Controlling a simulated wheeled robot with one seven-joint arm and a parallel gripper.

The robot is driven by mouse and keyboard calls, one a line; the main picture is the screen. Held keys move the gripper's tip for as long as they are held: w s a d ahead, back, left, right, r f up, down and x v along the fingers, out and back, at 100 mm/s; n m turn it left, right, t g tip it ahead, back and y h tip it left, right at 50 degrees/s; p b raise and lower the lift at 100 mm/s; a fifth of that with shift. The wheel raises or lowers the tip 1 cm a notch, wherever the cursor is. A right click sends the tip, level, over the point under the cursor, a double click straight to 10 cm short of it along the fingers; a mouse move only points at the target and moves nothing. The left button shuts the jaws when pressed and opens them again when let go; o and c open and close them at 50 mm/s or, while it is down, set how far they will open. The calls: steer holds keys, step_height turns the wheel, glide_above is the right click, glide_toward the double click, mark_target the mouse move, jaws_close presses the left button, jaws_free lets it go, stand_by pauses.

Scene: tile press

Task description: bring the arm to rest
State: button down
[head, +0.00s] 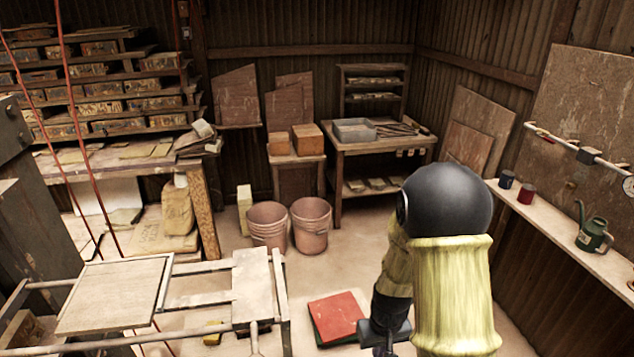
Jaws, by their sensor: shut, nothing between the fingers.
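My arm stands at the lower right of the head view, with a black rounded elbow and a yellow sleeve. Its far part hangs down behind the elbow. My gripper (384,346) is dark and small at the bottom edge, partly cut off by the frame and partly behind my arm. It is shut and holds nothing. It hangs just right of a red board (337,316) lying on the floor.
A metal frame with a flat board (115,294) stands at lower left. Two buckets (310,225) stand near the back wall, left of a wooden workbench (378,146). A wall shelf (549,224) with cans and a green watering can (593,235) runs along the right.

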steer(key=s+r+m+t, duration=0.1)
steer(key=s+r+t, duration=0.1)
steer(key=s+r, duration=0.7)
step_height(320, 180, up, 4)
steer(key=shift+d+r+m, duration=0.15)
steer(key=shift+m, duration=0.25)
